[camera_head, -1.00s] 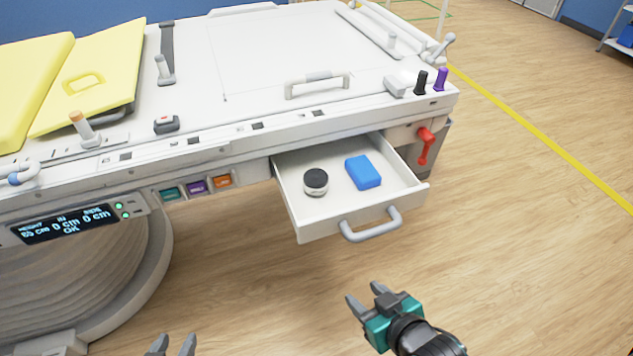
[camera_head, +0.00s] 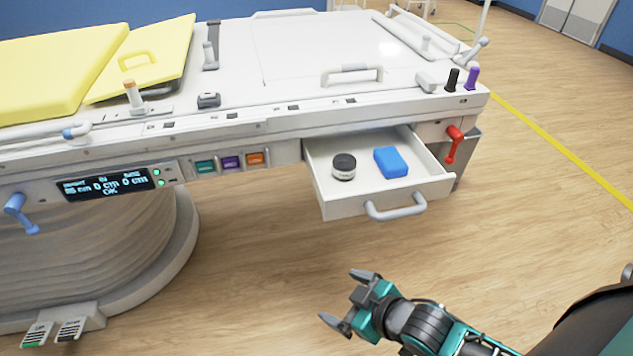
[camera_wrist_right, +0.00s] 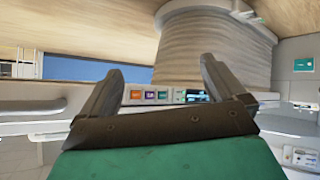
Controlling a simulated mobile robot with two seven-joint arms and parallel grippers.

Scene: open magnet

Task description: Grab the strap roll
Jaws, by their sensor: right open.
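The strap roll (camera_head: 344,167) looks like a small round roll with a black top and a pale side. It sits in the left part of the open white drawer (camera_head: 345,206), under the table's edge. My right gripper (camera_head: 348,298) is open and empty, in front of and below the drawer, apart from it. Its two spread fingers also show in the right wrist view (camera_wrist_right: 158,85), with nothing between them. My left gripper is out of view.
A blue block (camera_head: 391,162) lies in the drawer, right of the roll. The drawer has a grey handle (camera_head: 396,208) in front. A red lever (camera_head: 454,143) is right of the drawer. A round column base (camera_head: 150,250) stands at the left. The floor before the drawer is clear.

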